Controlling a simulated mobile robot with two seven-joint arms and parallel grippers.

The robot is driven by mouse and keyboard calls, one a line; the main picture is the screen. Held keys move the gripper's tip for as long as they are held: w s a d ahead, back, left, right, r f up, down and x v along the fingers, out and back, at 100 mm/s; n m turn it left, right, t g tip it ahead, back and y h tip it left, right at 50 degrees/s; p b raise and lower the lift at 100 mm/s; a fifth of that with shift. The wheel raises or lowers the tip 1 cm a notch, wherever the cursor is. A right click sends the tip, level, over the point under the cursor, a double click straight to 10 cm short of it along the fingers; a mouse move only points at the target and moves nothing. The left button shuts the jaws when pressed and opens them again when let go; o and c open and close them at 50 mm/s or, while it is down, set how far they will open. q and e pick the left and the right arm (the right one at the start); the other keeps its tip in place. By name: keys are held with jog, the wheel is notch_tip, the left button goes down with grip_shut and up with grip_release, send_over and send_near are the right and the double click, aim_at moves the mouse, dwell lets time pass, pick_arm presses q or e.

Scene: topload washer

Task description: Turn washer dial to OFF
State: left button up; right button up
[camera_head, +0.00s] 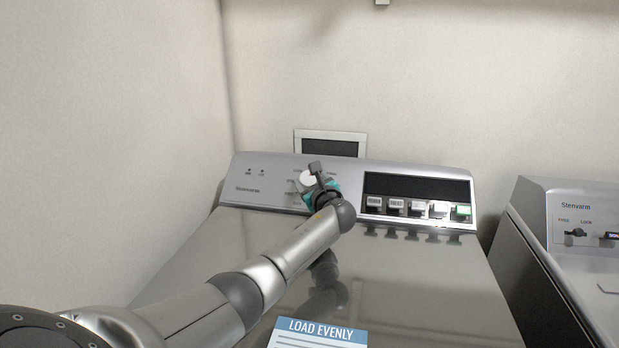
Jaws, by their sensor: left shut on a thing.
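The washer (425,290) stands in front of me with its lid down and a sloped silver control panel (265,195) at the back. The round white dial (307,180) is on the left half of the panel. My left arm reaches up from the lower left, and my left gripper (315,178) is at the dial, shut on it. The gripper hides part of the dial and some of the printed labels around it. I cannot read which setting the dial points to. My right gripper is not in view.
Several buttons (415,207), one of them green, sit under a dark display (417,186) right of the dial. A "LOAD EVENLY" label (318,332) is on the lid. A second machine (575,250) stands at the right. A wall is close on the left.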

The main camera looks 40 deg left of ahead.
pick_arm(q)
jog(key=shift+n+g, duration=1)
jog(key=shift+n, duration=0.1)
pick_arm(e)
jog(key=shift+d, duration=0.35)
pick_arm(q)
jog(key=shift+y, duration=0.3)
jog(key=o, duration=1.4)
jog(key=shift+s+d+r, duration=0.15)
jog(key=shift+d, duration=0.3)
jog(key=p+v, duration=0.4)
jog(key=v, duration=1)
jog(key=shift+d, duration=0.15)
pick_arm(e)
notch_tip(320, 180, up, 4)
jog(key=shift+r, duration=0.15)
pick_arm(q)
jog(key=shift+r, duration=0.2)
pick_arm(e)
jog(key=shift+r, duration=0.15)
